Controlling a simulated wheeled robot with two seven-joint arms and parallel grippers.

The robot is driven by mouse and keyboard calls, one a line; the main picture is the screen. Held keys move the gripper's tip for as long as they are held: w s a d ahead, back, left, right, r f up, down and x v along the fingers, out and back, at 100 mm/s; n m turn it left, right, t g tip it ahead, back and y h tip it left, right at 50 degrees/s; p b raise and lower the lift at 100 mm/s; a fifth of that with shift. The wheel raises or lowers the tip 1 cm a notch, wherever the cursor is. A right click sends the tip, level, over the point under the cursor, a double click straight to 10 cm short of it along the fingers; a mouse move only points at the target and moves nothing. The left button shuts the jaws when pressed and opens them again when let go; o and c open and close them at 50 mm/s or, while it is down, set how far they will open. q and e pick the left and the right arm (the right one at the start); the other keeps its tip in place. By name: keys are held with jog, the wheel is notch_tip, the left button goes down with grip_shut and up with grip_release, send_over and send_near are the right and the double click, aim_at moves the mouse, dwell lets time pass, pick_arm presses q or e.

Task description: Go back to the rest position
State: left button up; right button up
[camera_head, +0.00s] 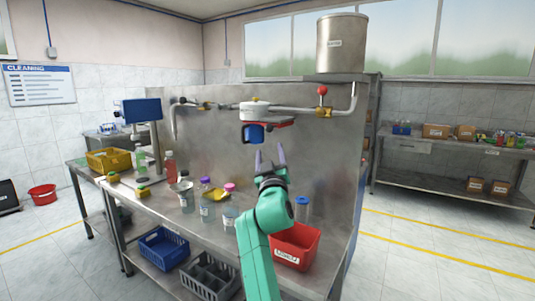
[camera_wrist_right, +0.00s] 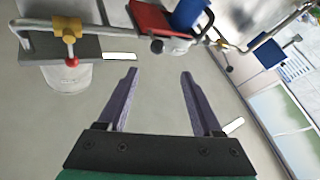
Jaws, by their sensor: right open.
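My right gripper (camera_head: 270,153) is raised above the steel workbench, in front of the upright steel panel (camera_head: 215,135). Its two purple fingers stand apart with nothing between them. In the right wrist view the fingers (camera_wrist_right: 159,75) are also spread, with only the plain panel surface behind them. The green arm comes up from the bottom of the head view. The cap feeder (camera_head: 254,108), a white and red unit on the pipe with a blue part (camera_head: 253,133) below it, is just above and beyond the fingertips, apart from them. My left gripper is not in view.
A red bin (camera_head: 296,247) and a blue-capped container (camera_head: 302,208) stand right of my arm. Bottles with purple (camera_head: 206,198) and pink caps (camera_head: 230,208) stand left of it. A pipe with a red-knobbed valve (camera_head: 323,91) runs above. A blue crate (camera_head: 163,249) sits below.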

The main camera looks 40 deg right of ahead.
jog(key=s+a+f+n+g+y, duration=0.1)
jog(key=s+a+f+g+y, duration=0.15)
jog(key=f, duration=0.65)
jog(key=s+a+f+g+y, duration=0.1)
jog(key=s+a+f+y, duration=0.15)
jog(key=f, duration=0.65)
jog(key=s+a+f+n+g+y, duration=0.1)
jog(key=s+a+f+g+y, duration=0.15)
jog(key=f, duration=0.65)
jog(key=s+a+f+n+g+y, duration=0.1)
jog(key=s+a+f+g+y, duration=0.25)
jog(key=s+a+f, duration=0.55)
jog(key=s+a+f+n+g+y, duration=0.25)
jog(key=s+a+f+g, duration=0.25)
jog(key=s+f, duration=0.4)
jog(key=s+f+g, duration=0.1)
jog(key=s+f, duration=0.1)
jog(key=f, duration=0.9)
jog(key=s+f, duration=0.2)
jog(key=f, duration=0.9)
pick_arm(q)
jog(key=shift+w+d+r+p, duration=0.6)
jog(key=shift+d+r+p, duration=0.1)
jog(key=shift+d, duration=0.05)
pick_arm(e)
jog(key=s+d+f+g, duration=0.1)
jog(key=s+d+f, duration=0.1)
jog(key=s+f, duration=1.1)
jog(key=s, duration=0.3)
jog(key=shift+s+d, duration=0.35)
